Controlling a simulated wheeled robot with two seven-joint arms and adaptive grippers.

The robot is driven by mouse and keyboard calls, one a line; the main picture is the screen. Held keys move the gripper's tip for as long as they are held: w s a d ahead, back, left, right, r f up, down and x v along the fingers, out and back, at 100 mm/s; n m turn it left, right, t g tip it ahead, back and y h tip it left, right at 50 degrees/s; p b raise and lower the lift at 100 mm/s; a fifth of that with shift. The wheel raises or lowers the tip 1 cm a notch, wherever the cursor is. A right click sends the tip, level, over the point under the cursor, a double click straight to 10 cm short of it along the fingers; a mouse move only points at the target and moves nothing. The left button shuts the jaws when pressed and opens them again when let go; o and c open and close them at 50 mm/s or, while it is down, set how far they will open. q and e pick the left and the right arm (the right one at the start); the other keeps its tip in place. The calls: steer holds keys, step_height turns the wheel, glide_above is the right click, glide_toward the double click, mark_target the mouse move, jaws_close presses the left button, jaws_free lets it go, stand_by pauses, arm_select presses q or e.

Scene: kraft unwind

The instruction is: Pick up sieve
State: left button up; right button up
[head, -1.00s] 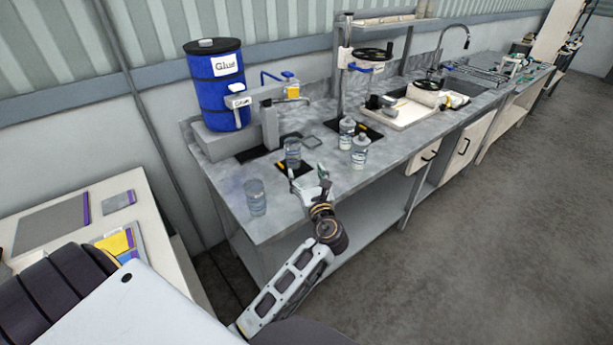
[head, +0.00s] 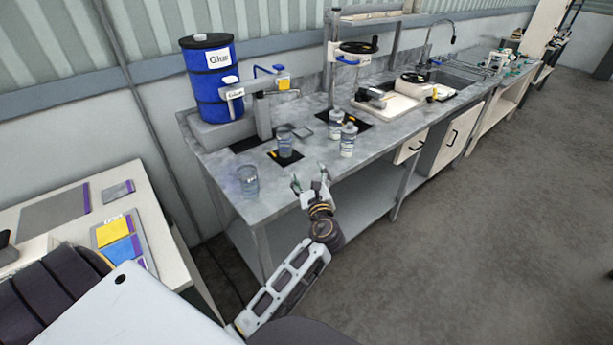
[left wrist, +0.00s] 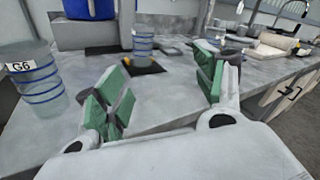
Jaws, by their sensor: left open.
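I cannot identify a sieve with certainty. A small flat dark-rimmed frame (head: 304,131) lies on the grey bench top behind a clear cup (head: 285,143); it is too small to tell if it is mesh. My left gripper (head: 311,181) is open and empty at the bench's front edge, apart from these things. In the left wrist view its green-padded fingers (left wrist: 163,85) stand wide apart, with the clear blue-ringed cup (left wrist: 143,44) on a black pad beyond them. My right gripper is in neither view.
A clear cup (head: 248,181) labelled G6 stands near the bench's left end. Two bottles (head: 347,139) (head: 336,122) stand right of the middle. A blue glue drum (head: 211,83) and dispenser (head: 263,112) are behind. A white tray (head: 388,109) lies further right.

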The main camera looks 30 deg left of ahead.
arm_select(q)
steer(key=w+d+f+n+h, duration=0.1)
steer(key=d+f+n+h, duration=0.35)
steer(key=f, duration=0.55)
steer(key=w+d+f+n+h, duration=0.25)
steer(key=d+f+n, duration=0.2)
steer(key=f, duration=0.55)
steer(key=s+d+f+n+g+h, duration=0.25)
steer(key=s+f, duration=0.25)
steer(key=f, duration=0.7)
steer(key=s+d+f+n+g+h, duration=0.1)
steer(key=s+f+n+g+h, duration=0.3)
steer(key=f, duration=0.7)
steer(key=s+a+f+n+g+y, duration=0.1)
steer(key=s+a+f+n, duration=0.1)
steer(key=s+f, duration=0.65)
steer(key=s+a+f+n+g, duration=0.15)
steer(key=s+f, duration=0.45)
steer(key=s, duration=0.6)
steer(key=s+a+f+n+g+y, duration=0.1)
steer(key=s+a+f+n, duration=0.1)
steer(key=s+f, duration=0.7)
steer(key=s+a+g, duration=0.1)
steer(key=s+a, duration=0.1)
steer(key=s, duration=0.6)
steer(key=s+a+f+g, duration=0.1)
steer(key=s+a, duration=0.1)
steer(key=s, duration=0.6)
steer(key=shift+f, duration=0.2)
